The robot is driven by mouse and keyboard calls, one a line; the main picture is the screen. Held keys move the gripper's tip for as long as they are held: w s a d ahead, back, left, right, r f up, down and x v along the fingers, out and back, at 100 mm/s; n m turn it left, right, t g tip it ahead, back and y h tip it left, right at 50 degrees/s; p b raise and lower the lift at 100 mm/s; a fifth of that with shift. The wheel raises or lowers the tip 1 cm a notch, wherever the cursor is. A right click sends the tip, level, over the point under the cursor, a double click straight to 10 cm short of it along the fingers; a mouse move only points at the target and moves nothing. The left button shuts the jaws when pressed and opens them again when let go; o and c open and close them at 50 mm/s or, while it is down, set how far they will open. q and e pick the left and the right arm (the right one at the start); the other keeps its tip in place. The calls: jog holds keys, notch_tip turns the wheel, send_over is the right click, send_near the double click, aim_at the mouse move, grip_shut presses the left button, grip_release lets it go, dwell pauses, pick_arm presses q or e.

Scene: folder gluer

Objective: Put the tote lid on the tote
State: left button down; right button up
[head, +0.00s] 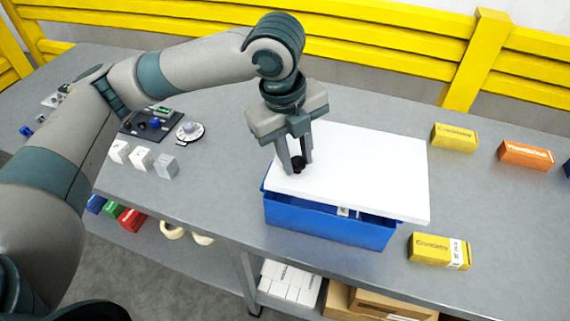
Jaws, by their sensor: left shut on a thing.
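The tote lid (370,165) is a flat white panel in the head view. It lies over the blue tote (325,220), shifted and slightly turned, overhanging to the right. A gap shows along the front right, where some white contents are visible inside the tote. The tote stands on the grey table. My left gripper (298,167) points down from above and is shut on the small black knob of the lid, near the lid's left end. My right gripper is not in view.
Yellow cartons (440,251) (455,137) and an orange carton (525,155) stand right of the tote. White blocks (141,158) and a dial device (189,131) lie left. A yellow barrier (350,40) runs behind. The lower shelf holds boxes (290,283).

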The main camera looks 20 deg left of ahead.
aim_at(284, 172)
pick_arm(q)
jog(key=a+f, duration=0.1)
jog(key=a, duration=0.1)
jog(key=shift+w+a+f, duration=0.35)
jog(key=shift+w+a, duration=0.05)
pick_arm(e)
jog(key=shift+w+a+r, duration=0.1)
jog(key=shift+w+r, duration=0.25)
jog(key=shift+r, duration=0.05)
pick_arm(q)
jog(key=shift+f+p, duration=0.1)
jog(key=shift+p, duration=0.2)
notch_tip(284, 172, down, 3)
jog(key=shift+r+p, duration=0.15)
jog(key=shift+p, duration=0.3)
jog(key=shift+f, duration=0.55)
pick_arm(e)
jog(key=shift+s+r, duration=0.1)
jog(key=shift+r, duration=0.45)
pick_arm(q)
jog(key=shift+f, duration=0.6)
jog(key=c, duration=1.4)
grip_release()
jog(key=shift+c, duration=0.2)
jog(key=shift+r, duration=0.1)
